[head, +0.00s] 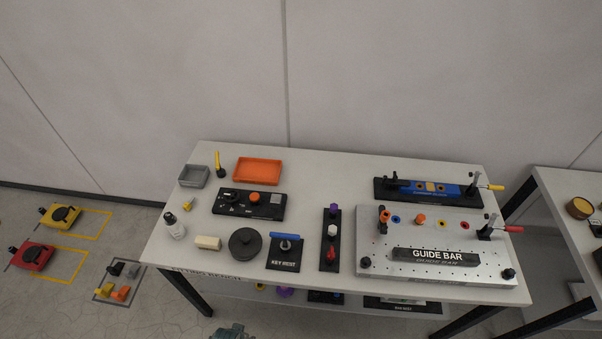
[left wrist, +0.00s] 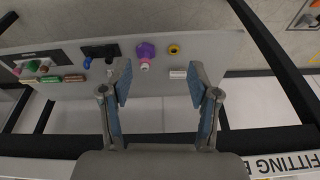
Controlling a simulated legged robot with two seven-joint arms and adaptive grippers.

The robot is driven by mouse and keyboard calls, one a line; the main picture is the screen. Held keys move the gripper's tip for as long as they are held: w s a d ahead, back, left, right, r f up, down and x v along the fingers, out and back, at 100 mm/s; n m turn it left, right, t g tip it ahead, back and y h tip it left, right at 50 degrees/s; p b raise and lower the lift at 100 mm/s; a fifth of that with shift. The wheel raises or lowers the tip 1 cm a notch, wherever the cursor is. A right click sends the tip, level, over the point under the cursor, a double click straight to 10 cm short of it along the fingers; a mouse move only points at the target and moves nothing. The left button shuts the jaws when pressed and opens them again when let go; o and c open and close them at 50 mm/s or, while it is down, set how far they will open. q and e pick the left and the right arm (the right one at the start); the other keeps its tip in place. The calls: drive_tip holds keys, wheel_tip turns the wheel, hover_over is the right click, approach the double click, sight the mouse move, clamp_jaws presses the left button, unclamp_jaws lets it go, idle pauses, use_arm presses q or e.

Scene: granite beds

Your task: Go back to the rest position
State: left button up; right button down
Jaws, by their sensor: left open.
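My left gripper (left wrist: 160,83) is open in the left wrist view, with two blue-padded fingers and nothing between them. Behind it is the lower shelf (left wrist: 150,92) of the bench. In the head view, only a small grey-blue part of what looks like my left gripper (head: 232,332) shows at the bottom edge, in front of the bench and below its top. My right gripper is in neither view.
The fitting bench top (head: 330,190) holds an orange tray (head: 258,171), a grey tray (head: 194,177) and a guide bar plate (head: 435,265). A second table (head: 562,215) stands at right. Red (head: 33,256) and yellow (head: 60,215) items lie on the left floor.

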use_arm(q)
drive_tip(key=s+f+b, duration=0.1)
drive_tip(key=s+f, duration=0.2)
drive_tip(key=f, duration=0.4)
drive_tip(key=s+a+f+g+b, duration=0.1)
drive_tip(key=s+f, duration=0.2)
drive_tip(key=f, duration=0.5)
drive_tip(key=s+f+b, duration=0.1)
drive_tip(key=s+f, duration=0.2)
drive_tip(key=f, duration=0.4)
drive_tip(key=s+a+f+b, duration=0.1)
drive_tip(key=s+a+f, duration=0.1)
drive_tip(key=s+f, duration=0.7)
drive_tip(key=s, duration=0.3)
drive_tip(key=shift+a+f+g, duration=0.2)
drive_tip(key=shift+f+g, duration=0.2)
